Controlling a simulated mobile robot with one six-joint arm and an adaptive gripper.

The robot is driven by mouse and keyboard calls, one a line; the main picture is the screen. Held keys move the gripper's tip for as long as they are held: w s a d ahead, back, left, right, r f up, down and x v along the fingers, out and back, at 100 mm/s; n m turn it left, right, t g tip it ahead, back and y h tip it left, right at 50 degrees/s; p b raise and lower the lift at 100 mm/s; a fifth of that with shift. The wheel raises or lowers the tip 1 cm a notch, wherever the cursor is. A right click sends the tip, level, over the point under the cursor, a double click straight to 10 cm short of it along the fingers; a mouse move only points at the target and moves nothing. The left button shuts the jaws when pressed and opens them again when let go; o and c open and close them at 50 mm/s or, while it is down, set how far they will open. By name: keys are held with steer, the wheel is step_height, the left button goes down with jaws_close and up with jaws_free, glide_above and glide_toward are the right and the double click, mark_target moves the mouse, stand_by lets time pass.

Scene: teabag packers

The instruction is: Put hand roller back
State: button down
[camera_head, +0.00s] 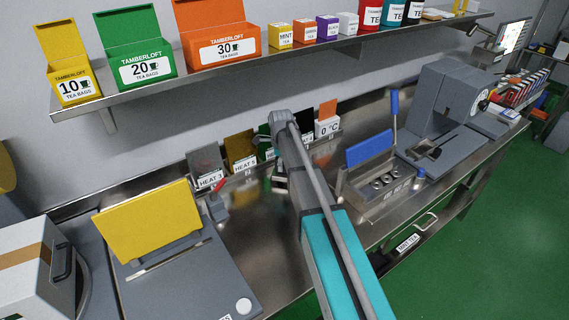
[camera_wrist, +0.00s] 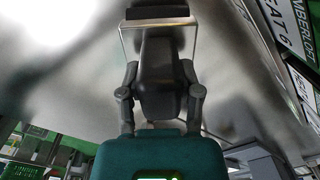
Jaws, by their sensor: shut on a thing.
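My gripper (camera_wrist: 161,95) is shut on the hand roller in the wrist view. The hand roller (camera_wrist: 158,15) shows a black bar at the top of that view. A thin bright metal frame runs from the bar down beside a dark handle between my fingers. A shiny metal surface lies behind it. In the head view my arm reaches over the steel bench and hides most of the gripper.
The steel bench (camera_head: 262,236) holds a yellow-lidded machine (camera_head: 147,220) at left and a blue-handled sealer (camera_head: 369,149) at right. A shelf (camera_head: 350,43) with tea boxes hangs above. A grey machine (camera_head: 445,95) stands farther right.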

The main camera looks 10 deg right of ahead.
steer(key=shift+s+f, duration=0.1)
steer(key=shift+f, duration=0.25)
steer(key=shift+c, duration=1.4)
jaws_free()
steer(key=shift+a, duration=0.1)
steer(key=shift+r, duration=0.25)
step_height(320, 180, up, 13)
steer(key=p, duration=1.3)
steer(key=shift+f, duration=0.1)
